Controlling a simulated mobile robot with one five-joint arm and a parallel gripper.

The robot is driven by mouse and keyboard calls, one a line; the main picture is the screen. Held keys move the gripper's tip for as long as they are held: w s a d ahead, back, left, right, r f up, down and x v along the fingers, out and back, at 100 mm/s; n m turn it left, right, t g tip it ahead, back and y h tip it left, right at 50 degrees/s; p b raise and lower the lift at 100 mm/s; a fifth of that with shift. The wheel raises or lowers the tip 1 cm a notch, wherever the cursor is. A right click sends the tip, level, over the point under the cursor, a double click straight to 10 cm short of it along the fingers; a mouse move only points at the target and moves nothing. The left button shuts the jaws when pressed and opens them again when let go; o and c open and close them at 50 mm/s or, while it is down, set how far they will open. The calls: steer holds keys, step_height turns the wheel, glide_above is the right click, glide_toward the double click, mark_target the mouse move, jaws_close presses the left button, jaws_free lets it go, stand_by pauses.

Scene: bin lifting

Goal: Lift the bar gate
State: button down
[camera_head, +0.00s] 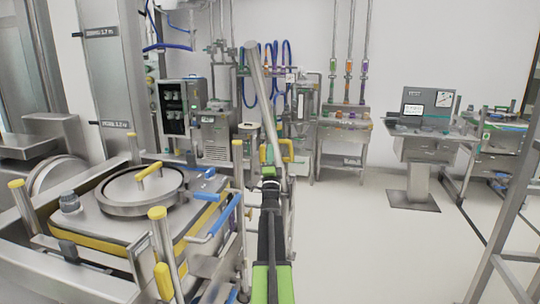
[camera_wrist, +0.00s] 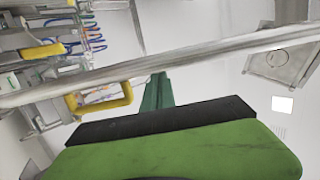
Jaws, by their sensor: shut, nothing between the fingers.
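The bar gate (camera_head: 262,95) is a long grey metal bar. In the head view it rises steeply, leaning to the left at its top, just beyond my gripper. In the wrist view the bar (camera_wrist: 215,52) runs diagonally across the picture, past the fingertips. A yellow loop handle (camera_head: 287,149) is beside the bar's lower part; it also shows in the wrist view (camera_wrist: 127,92). My gripper (camera_head: 267,155) is shut and empty, close to the bar. Its green fingers (camera_wrist: 158,78) reach the bar's lower edge in the wrist view; I cannot tell whether they touch.
A steel bin (camera_head: 130,232) with a round lid, yellow-capped posts and a blue handle (camera_head: 216,226) stands close on the left. A control console (camera_head: 428,140) and steel racks stand at the back. The floor (camera_head: 370,240) on the right is clear up to a metal frame.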

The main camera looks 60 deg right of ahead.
mark_target(271, 133)
steer(key=p+x, duration=0.2)
steer(key=x, duration=0.4)
steer(key=shift+d+r+p, duration=0.1)
steer(key=shift+p, duration=0.25)
